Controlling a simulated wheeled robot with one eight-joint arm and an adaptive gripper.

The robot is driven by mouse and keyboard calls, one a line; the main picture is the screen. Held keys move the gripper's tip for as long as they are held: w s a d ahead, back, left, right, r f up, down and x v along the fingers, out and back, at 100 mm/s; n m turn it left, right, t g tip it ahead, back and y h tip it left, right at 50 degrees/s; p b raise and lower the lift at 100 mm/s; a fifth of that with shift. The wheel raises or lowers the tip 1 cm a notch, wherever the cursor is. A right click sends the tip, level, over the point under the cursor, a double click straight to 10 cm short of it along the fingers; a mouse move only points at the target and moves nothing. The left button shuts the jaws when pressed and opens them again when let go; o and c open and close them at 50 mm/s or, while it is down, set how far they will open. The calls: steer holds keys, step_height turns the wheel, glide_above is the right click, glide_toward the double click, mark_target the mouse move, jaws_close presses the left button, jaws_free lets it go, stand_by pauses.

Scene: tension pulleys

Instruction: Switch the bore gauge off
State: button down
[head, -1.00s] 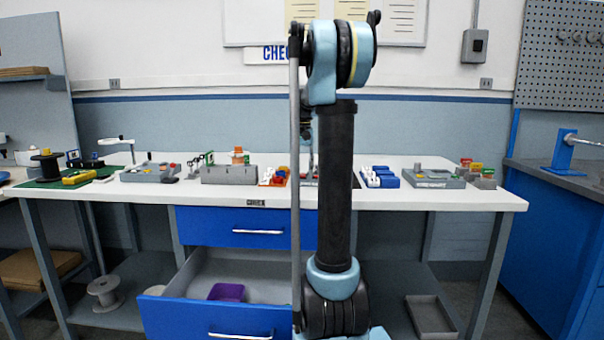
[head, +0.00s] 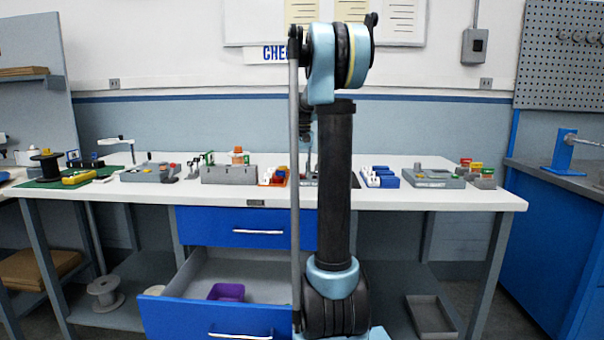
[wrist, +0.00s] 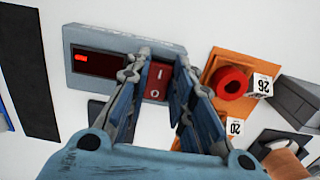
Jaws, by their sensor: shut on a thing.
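The bore gauge (wrist: 113,37) is a grey box in the upper middle of the wrist view. Its dark display (wrist: 97,63) shows a small lit red mark at its left end. Its red rocker switch (wrist: 157,82), marked I and O, lies between the fingers of my gripper (wrist: 158,72). My gripper is shut on the switch, one finger at each side. The fingers cover parts of the gauge's front. In the head view my arm hides most of the gauge and the gripper.
In the head view, several fixtures line the white bench (head: 440,200). A blue drawer (head: 160,310) below it stands open, with a purple bin (head: 226,292) inside.

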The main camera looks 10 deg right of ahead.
steer(key=shift+w+r+g, duration=0.1)
steer(key=shift+w+g, duration=0.1)
steer(key=shift+g, duration=0.4)
steer(key=c, duration=1.4)
jaws_free()
step_height(320, 180, up, 12)
steer(key=w, duration=0.2)
steer(key=shift+d, duration=0.3)
steer(key=shift+s, duration=0.15)
